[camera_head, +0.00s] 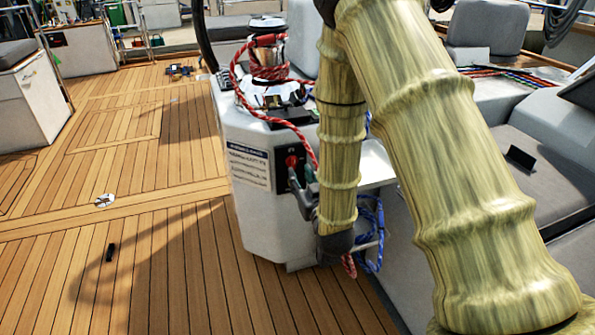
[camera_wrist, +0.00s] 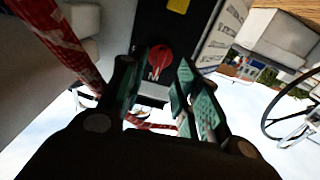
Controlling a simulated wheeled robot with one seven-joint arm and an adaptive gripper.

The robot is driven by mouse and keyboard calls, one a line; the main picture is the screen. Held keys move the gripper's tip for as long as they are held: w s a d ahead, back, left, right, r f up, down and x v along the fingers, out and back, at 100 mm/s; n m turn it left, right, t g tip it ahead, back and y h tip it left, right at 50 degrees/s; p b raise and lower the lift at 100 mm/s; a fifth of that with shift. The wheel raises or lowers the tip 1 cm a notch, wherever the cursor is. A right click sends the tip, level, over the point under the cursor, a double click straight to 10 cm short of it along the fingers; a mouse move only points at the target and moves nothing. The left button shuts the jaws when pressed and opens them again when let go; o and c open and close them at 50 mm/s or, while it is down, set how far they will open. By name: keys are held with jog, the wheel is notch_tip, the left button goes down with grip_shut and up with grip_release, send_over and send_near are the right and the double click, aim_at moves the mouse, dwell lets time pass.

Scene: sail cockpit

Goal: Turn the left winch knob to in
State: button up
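A red knob (camera_head: 291,161) sits on a dark panel (camera_head: 286,174) on the side of the pale winch pedestal (camera_head: 262,212). In the wrist view the red knob (camera_wrist: 159,58) shows ahead of my fingers, with small pale marks at its lower edge. I cannot read its setting. My gripper (camera_head: 299,183) is at the panel, just below the knob. In the wrist view my gripper (camera_wrist: 164,76) is open, its green-padded fingers on either side of the knob's line. I cannot tell if a finger touches it. Part of the panel is hidden behind my gripper in the head view.
A winch (camera_head: 268,62) wrapped in red rope (camera_head: 237,85) tops the pedestal; the rope hangs beside the panel and crosses the wrist view (camera_wrist: 62,45). Blue rope (camera_head: 371,235) hangs behind my arm. A printed label (camera_head: 249,165) is left of the panel. Wooden deck (camera_head: 150,225) is mostly clear.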

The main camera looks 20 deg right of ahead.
jog(key=s, duration=0.7)
jog(key=shift+s+d, duration=0.15)
jog(key=s+f+g, duration=0.5)
jog(key=s+f, duration=0.2)
jog(key=f, duration=0.5)
jog(key=s+f+g, duration=0.4)
jog(key=s+f, duration=0.2)
jog(key=f, duration=0.7)
jog(key=s+f+m+g, duration=0.1)
jog(key=s+f+g, duration=0.4)
jog(key=s, duration=0.6)
jog(key=s+f+g, duration=0.4)
jog(key=s+f, duration=0.3)
jog(key=s, duration=0.4)
notch_tip(320, 180, up, 32)
jog(key=s+p, duration=0.1)
jog(key=p, duration=3)
jog(key=shift+f+h, duration=0.25)
jog(key=shift+h, duration=0.05)
